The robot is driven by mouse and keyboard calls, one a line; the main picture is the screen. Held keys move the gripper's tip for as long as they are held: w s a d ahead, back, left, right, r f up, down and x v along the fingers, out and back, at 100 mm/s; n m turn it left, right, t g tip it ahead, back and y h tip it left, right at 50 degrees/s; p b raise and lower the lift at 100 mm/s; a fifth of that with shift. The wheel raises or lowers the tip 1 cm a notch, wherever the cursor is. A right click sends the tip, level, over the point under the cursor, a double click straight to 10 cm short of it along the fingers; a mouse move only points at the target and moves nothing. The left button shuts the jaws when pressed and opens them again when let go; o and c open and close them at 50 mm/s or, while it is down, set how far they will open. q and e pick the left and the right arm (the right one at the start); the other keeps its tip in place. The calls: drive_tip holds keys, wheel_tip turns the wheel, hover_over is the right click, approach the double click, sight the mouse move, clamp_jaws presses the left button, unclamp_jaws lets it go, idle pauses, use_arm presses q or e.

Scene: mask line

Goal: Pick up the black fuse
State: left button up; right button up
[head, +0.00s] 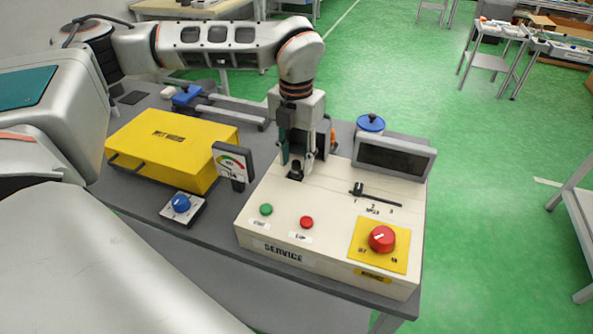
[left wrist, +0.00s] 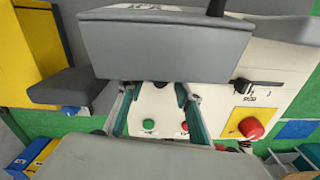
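The black fuse (head: 295,171) stands on the top of the cream service panel (head: 335,215), near its back left part. My left gripper (head: 298,160) comes down from above, with its two fingers apart near the fuse's top. I cannot tell whether either finger touches the fuse. In the left wrist view the teal-padded fingers (left wrist: 155,118) are spread wide over the panel. A small dark patch there, partly under the grey body, may be the fuse. My right gripper is not in view.
A gauge (head: 232,164) stands close left of the fuse, and a grey display (head: 393,158) stands to its right. A slider (head: 376,194), green button (head: 266,210), red button (head: 306,222) and red knob (head: 382,239) sit on the panel. A yellow box (head: 170,150) lies left.

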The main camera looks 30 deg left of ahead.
use_arm(q)
wheel_tip(320, 180, down, 2)
clamp_jaws()
drive_tip(key=shift+r, duration=0.1)
